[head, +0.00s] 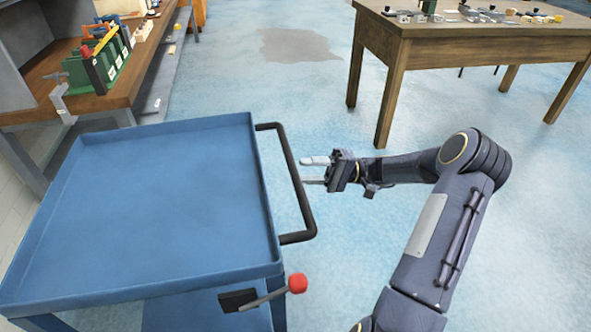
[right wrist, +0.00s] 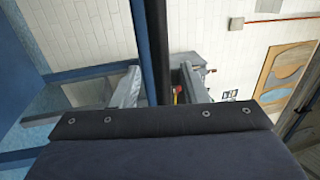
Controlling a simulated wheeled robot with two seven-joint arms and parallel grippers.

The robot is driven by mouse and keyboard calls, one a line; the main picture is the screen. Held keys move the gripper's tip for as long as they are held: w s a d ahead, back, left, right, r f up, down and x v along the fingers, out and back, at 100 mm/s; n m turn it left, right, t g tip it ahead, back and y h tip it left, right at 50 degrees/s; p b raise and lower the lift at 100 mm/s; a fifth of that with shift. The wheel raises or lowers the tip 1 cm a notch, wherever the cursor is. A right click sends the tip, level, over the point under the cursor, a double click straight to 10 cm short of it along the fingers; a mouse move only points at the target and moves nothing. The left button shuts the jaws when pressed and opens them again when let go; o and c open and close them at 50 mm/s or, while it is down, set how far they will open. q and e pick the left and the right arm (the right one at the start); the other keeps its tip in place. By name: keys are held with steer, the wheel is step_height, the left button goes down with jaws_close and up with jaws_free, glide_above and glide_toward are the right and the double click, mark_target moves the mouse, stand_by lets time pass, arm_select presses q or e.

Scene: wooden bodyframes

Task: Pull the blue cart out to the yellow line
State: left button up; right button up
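The blue cart (head: 160,205) stands at the left in the head view, with an empty tray top. Its black handle (head: 301,190) sticks out from its right side. In the right wrist view, the dark handle bar (right wrist: 156,45) runs upright in line with the gap between the two fingers (right wrist: 157,88). The blue cart edge (right wrist: 140,40) shows beside the bar. No yellow line shows in either view. My left gripper is not in view.
A lever with a red knob (head: 297,283) sits at the cart's near right corner. A wooden table (head: 480,45) with small parts stands at the back right. A workbench (head: 110,95) with tools is behind the cart. Blue floor (head: 335,110) is clear between them.

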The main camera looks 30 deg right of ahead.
steer(key=v, duration=0.3)
steer(key=shift+s+d, duration=0.15)
steer(key=shift+d, duration=0.15)
stand_by(0.3)
